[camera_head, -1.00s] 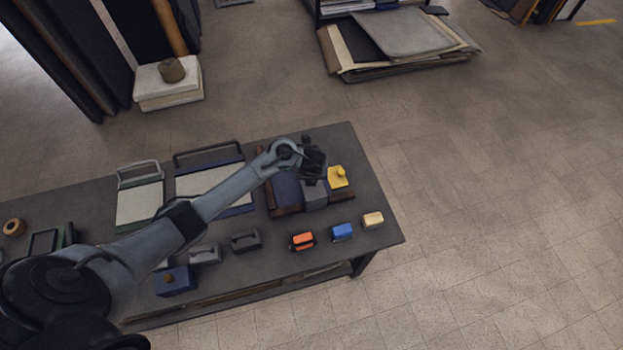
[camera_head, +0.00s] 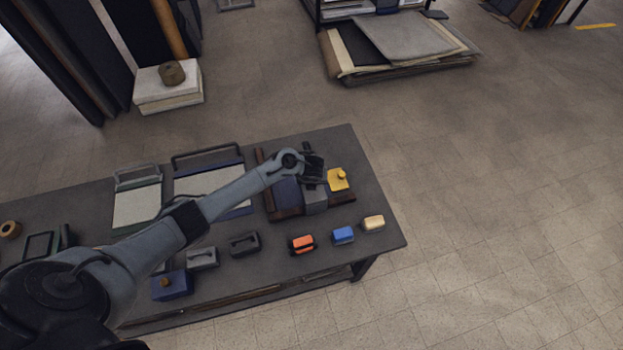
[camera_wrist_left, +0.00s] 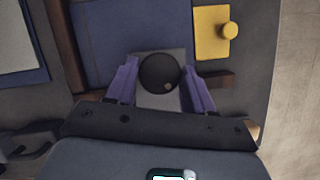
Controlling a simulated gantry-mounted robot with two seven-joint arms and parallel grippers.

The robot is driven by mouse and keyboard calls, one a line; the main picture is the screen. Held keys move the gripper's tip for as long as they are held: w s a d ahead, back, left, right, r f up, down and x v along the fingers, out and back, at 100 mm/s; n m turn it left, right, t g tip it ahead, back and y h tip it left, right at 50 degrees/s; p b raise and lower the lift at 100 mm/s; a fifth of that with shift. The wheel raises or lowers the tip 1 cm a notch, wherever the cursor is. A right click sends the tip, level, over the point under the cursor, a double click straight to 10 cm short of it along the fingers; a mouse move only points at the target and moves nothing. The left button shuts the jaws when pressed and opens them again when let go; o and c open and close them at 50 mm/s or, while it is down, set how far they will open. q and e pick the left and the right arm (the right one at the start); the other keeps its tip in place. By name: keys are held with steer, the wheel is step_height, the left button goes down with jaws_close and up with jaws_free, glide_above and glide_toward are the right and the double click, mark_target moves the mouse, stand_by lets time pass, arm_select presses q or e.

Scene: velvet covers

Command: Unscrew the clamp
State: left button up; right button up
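The clamp is a grey block (camera_head: 315,199) on the right part of the table. In the left wrist view it shows as a grey plate with a round black knob (camera_wrist_left: 159,73) on top. My left gripper (camera_head: 312,170) is over the clamp. In the left wrist view, its two purple fingers (camera_wrist_left: 160,70) are apart, one on each side of the knob, with gaps visible. I cannot tell how far the fingertips are above the plate. The clamp is against a dark blue panel (camera_wrist_left: 115,30) with brown wooden edges. My right gripper is not in view.
A yellow block (camera_head: 338,181) with a knob is just right of the clamp. Orange (camera_head: 302,243), blue (camera_head: 343,234) and tan (camera_head: 373,222) small blocks line the near edge. Trays, dark handled tools and a blue box (camera_head: 172,285) are to the left.

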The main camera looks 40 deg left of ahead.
arm_select(q)
steer(key=c, duration=0.5)
steer(key=shift+c, duration=0.2)
steer(key=shift+n, duration=0.3)
